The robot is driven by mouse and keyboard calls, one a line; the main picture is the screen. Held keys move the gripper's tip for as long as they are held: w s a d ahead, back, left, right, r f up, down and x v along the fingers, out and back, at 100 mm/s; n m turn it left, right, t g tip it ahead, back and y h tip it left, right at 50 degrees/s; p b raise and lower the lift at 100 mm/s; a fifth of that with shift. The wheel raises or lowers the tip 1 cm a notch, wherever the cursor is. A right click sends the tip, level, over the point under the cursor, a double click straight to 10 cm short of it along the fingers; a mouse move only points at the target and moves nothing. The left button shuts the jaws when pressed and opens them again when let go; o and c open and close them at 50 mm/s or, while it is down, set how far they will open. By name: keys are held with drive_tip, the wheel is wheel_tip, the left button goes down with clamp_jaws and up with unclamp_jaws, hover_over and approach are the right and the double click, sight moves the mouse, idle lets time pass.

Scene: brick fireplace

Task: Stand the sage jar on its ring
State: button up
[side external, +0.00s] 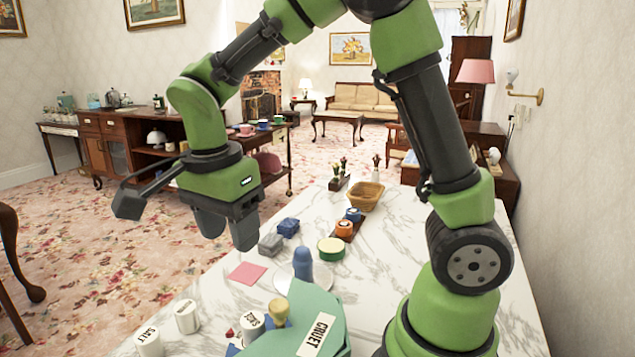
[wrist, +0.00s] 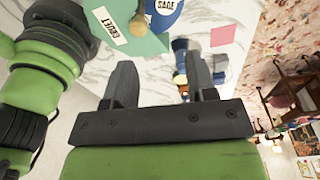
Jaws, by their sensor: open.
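The sage jar (wrist: 166,8) is blue with a white SAGE label and is cut by the wrist view's top edge. No ring is clearly identifiable; a pale round disc (side external: 281,283) lies under a plain blue upright piece (side external: 303,264). My gripper (side external: 228,240) is open, empty and above the table, apart from the jar.
A SALT jar (side external: 148,341) and another white jar (side external: 187,317) stand at the near left. A pink square (side external: 247,272), grey block (side external: 270,244) and blue block (side external: 288,227) lie near my gripper. A green-and-cream round tin (side external: 331,249) and basket (side external: 366,196) stand farther back. Marble at right is clear.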

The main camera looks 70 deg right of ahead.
drive_tip(key=s+r+n+t+y, duration=0.3)
drive_tip(key=s+r+n+t, duration=0.4)
drive_tip(key=s+n, duration=0.6)
drive_tip(key=shift+d+r+n+t, duration=0.35)
drive_tip(key=shift+r+n, duration=0.35)
drive_tip(key=shift+n, duration=0.5)
